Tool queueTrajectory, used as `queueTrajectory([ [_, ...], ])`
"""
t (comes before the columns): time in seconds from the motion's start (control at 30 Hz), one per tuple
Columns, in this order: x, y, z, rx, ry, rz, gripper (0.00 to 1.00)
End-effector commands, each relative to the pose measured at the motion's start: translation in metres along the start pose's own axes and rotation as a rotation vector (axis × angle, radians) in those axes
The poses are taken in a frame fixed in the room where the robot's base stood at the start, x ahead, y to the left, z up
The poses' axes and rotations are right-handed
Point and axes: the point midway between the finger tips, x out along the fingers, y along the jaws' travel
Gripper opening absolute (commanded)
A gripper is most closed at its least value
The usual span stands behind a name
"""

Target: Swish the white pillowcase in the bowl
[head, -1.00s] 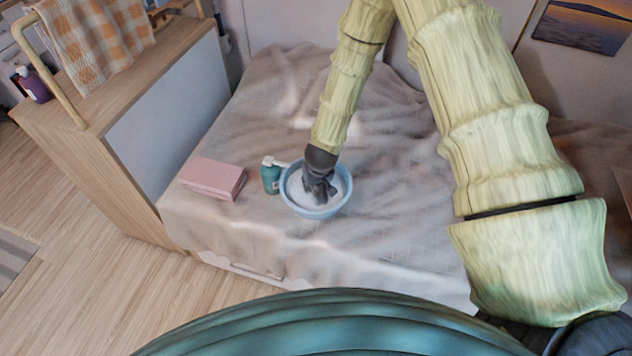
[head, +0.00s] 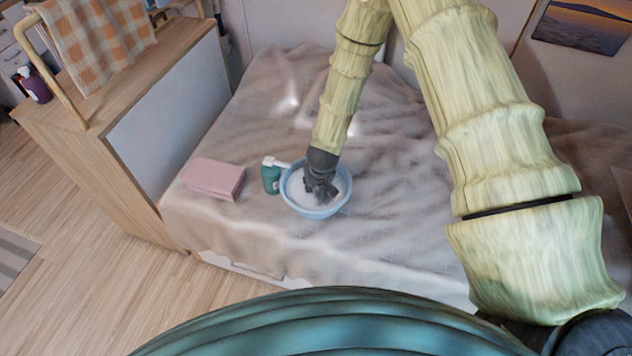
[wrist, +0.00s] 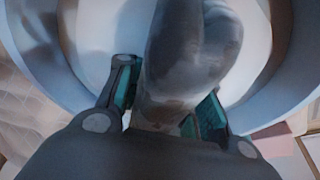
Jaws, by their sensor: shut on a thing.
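A light blue bowl (head: 334,207) stands on the bed, and its wall also shows around the wrist view (wrist: 55,75). White content fills the bowl; I cannot tell cloth from liquid or foam there in the head view. My gripper (head: 321,190) reaches down inside the bowl. In the wrist view, its fingers (wrist: 165,108) are apart around a bunched, greyish-looking length of cloth (wrist: 190,45), which seems to be the white pillowcase in shadow. My gripper is shut on it. The cloth's far end is hard to make out.
A teal bottle with a white pump (head: 270,180) stands close to the bowl's left side. A pink folded item (head: 213,178) lies further left. The rumpled bed cover (head: 400,190) is clear to the bowl's right. A wooden cabinet (head: 165,120) borders the bed on the left.

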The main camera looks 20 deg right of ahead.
Motion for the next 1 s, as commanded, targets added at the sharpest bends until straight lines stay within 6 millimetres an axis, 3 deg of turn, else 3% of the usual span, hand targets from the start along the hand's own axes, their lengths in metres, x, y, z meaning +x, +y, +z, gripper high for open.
queueTrajectory([
  [0.47,-0.001,-0.003,-0.003,-0.001,0.000,0.000,0.24],
  [1.0,-0.025,-0.003,-0.010,0.000,0.000,0.000,0.24],
])
